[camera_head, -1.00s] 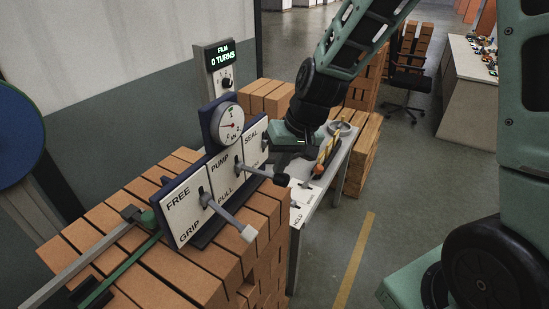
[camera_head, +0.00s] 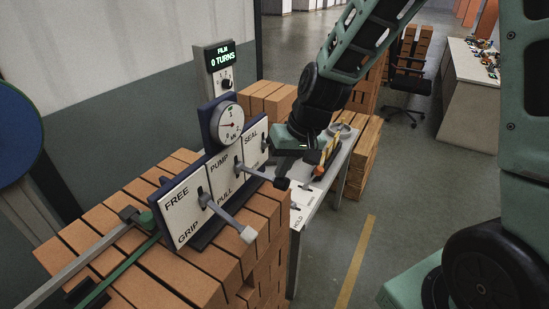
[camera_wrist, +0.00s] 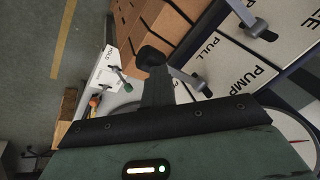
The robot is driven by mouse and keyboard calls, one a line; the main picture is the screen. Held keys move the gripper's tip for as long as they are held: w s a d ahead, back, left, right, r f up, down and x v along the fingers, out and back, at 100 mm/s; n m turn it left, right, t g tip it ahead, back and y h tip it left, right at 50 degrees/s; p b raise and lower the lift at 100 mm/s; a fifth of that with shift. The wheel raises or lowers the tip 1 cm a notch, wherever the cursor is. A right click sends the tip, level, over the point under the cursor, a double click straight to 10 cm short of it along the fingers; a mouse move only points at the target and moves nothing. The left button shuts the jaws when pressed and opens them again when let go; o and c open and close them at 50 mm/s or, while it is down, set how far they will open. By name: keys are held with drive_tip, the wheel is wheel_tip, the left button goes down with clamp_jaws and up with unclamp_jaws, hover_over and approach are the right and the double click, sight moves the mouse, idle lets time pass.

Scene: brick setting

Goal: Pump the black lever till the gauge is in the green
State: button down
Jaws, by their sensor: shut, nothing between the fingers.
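The panel (camera_head: 219,214) carries FREE/GRIP, PUMP/PULL and SEAL sections. The black lever's knob (camera_head: 282,183) sticks out from the PUMP/PULL section on a grey shaft. In the wrist view, the knob (camera_wrist: 151,57) is just beyond my fingertips. My gripper (camera_head: 281,164) is shut and empty, close to the knob on its far side in the head view; I cannot tell whether they touch. The white round gauge (camera_head: 230,122) above the panel has a red needle pointing left.
A grey-tipped lever (camera_head: 247,233) projects from FREE/GRIP, and another (camera_head: 265,147) sits at SEAL. A display (camera_head: 221,57) reads "FILM 0 TURNS". Bricks (camera_head: 110,235) are stacked under the panel. A small table (camera_head: 304,205) stands behind. Open floor (camera_head: 400,215) lies to the right.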

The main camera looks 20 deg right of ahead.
sight(287, 187)
drive_tip(key=shift+s+d+f+b, duration=0.2)
drive_tip(key=shift+s+f+b, duration=0.1)
drive_tip(key=shift+f+b, duration=0.4)
drive_tip(key=shift+s+d+f+b, duration=0.15)
drive_tip(key=shift+s+f+b, duration=0.1)
drive_tip(key=shift+f+b, duration=0.4)
drive_tip(key=shift+s+d+f+b, duration=0.2)
drive_tip(key=shift+s+f+b, duration=0.1)
drive_tip(key=shift+f+b, duration=0.35)
idle(1.8)
drive_tip(key=shift+r, duration=0.15)
idle(0.4)
drive_tip(key=w+a+r+p, duration=0.3)
drive_tip(key=w+r+p, duration=0.1)
drive_tip(key=r+p, duration=0.6)
idle(1.1)
drive_tip(key=shift+w, duration=0.15)
drive_tip(key=shift+w+a+r+p, duration=0.2)
drive_tip(key=shift+w+r+p, duration=0.1)
drive_tip(key=shift+r+p, duration=0.45)
drive_tip(key=shift+w+a+r+p, duration=0.2)
drive_tip(key=shift+w+r+p, duration=0.05)
drive_tip(key=shift+r+p, duration=0.5)
drive_tip(key=shift+w+a+r+p, duration=0.2)
drive_tip(key=shift+w+r+p, duration=0.1)
drive_tip(key=shift+r+p, duration=0.45)
